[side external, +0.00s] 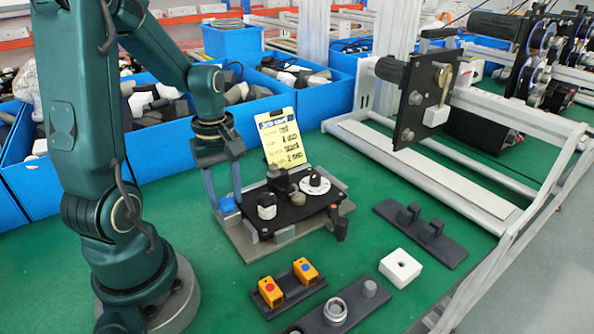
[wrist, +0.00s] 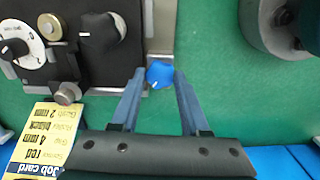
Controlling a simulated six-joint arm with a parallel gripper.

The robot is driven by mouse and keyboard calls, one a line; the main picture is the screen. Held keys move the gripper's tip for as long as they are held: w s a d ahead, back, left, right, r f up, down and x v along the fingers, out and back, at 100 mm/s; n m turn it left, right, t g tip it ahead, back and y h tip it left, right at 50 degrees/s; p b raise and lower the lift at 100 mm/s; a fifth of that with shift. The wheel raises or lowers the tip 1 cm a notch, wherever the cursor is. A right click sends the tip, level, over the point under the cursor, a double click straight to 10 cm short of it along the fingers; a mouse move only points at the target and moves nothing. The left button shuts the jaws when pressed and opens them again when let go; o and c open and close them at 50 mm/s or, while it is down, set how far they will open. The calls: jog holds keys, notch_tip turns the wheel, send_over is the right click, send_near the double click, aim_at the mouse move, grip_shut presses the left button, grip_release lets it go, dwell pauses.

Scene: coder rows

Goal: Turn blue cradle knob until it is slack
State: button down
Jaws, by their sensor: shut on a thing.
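The blue cradle knob (wrist: 159,75) has a pale pointer mark and sits beside the black plate in the wrist view. My gripper (wrist: 160,77) is shut on it, one finger at each side. In the side view my gripper (side external: 222,200) reaches down at the left end of the device, and the blue knob (side external: 228,205) shows partly between the fingers. The black plate (side external: 296,212) carries a black knob (wrist: 100,33) and a white dial (wrist: 20,42). Whether the knob is tight or slack cannot be seen.
A yellow job card (side external: 280,135) stands behind the plate. In front lie a holder with two orange button boxes (side external: 305,271), a white block (side external: 400,268) and a dark bracket (side external: 420,232). Blue bins (side external: 305,103) line the back.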

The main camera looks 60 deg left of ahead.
jog(key=n, duration=0.9)
jog(key=c, duration=0.5)
grip_release()
jog(key=shift+c, duration=0.2)
